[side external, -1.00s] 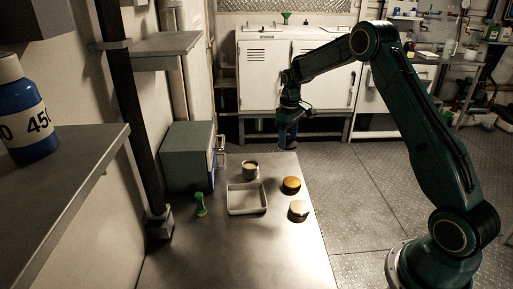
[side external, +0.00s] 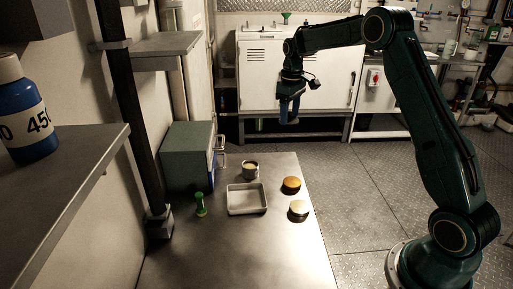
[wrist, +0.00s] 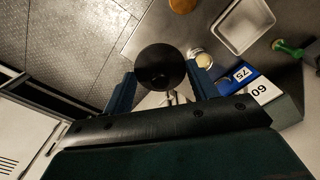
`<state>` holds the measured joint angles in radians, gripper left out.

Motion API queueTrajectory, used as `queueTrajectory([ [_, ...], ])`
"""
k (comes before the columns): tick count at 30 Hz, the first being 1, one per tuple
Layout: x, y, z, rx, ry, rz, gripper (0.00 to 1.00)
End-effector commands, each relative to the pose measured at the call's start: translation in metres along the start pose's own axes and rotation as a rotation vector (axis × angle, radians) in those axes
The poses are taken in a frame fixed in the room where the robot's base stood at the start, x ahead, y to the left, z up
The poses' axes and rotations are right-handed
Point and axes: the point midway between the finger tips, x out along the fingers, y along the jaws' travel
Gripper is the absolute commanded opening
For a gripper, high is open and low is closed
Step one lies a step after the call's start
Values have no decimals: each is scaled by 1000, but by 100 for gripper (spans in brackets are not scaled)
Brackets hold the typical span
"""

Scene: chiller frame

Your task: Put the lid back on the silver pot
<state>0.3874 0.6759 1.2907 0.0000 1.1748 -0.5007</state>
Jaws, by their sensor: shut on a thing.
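My gripper (side external: 289,116) hangs above the floor past the far end of the steel table, high and clear of it. In the wrist view its two blue fingers (wrist: 161,70) are shut on a dark round thing (wrist: 158,62), which looks like the lid. The lid is hard to make out in the side view. A small silver pot (side external: 250,170) with a pale yellowish inside stands on the table near its far end, with no lid on it. It also shows in the wrist view (wrist: 202,60), partly hidden behind a finger.
A shallow metal tray (side external: 246,199) lies mid-table. An orange-topped round item (side external: 291,185) and a pale-topped one (side external: 298,209) stand to its right. A green item (side external: 200,205) and a grey-green box with a blue face (side external: 187,157) are left. The near table is clear.

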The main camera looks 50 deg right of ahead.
Motion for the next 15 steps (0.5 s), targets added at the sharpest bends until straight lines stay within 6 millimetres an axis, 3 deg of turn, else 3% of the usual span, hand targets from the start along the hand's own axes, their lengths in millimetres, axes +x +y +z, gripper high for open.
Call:
queueTrajectory([
  [9,2,-2,-2,-2,-1,0,37],
  [15,15,-15,-18,-17,-1,0,37],
])
